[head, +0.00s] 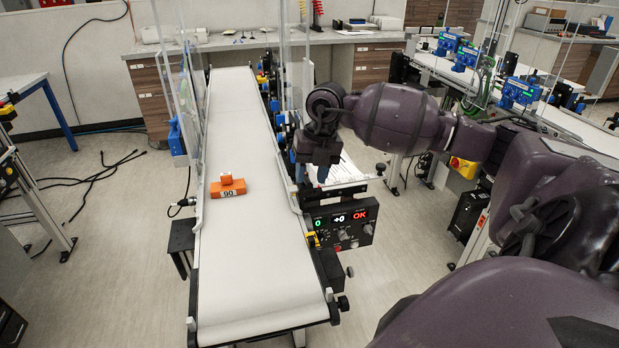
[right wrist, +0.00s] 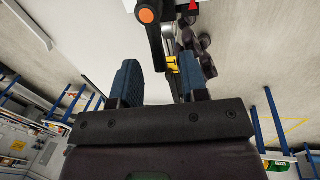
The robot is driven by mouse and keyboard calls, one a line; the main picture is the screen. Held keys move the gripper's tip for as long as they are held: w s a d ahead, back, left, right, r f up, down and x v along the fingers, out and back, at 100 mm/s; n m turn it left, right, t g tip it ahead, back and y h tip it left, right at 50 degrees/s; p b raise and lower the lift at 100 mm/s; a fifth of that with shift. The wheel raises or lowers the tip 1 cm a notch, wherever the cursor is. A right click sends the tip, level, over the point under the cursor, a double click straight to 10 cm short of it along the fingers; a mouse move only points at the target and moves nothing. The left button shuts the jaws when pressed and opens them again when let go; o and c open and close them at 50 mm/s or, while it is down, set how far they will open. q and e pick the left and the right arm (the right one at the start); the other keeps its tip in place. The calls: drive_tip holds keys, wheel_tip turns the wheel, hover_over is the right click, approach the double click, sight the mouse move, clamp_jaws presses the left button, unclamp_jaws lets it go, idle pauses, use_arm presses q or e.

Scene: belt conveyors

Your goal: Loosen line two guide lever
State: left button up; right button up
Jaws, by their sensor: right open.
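In the right wrist view, a black lever (right wrist: 153,38) with a round orange cap hangs between and beyond the fingertips. A yellow piece (right wrist: 173,64) sits beside its lower end. I cannot tell for sure that this is the line two guide lever. My right gripper (right wrist: 161,72) is open, with a dark blue finger on each side and nothing held. In the head view my right gripper (head: 320,172) points down beside the conveyor's right rail, above the control box (head: 342,222). The gripper and wrist hide part of that rail. My left gripper is not in view.
The white belt conveyor (head: 250,255) runs away from me with an orange block (head: 227,187) marked 90 on it. Clear guard panels (head: 293,75) stand along the belt's far part. Another line (head: 480,75) is at the right. Floor left of the conveyor has loose cables (head: 100,175).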

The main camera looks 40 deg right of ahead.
drive_tip(key=shift+w+a+f, duration=0.15)
drive_tip(key=shift+f, duration=0.75)
clamp_jaws()
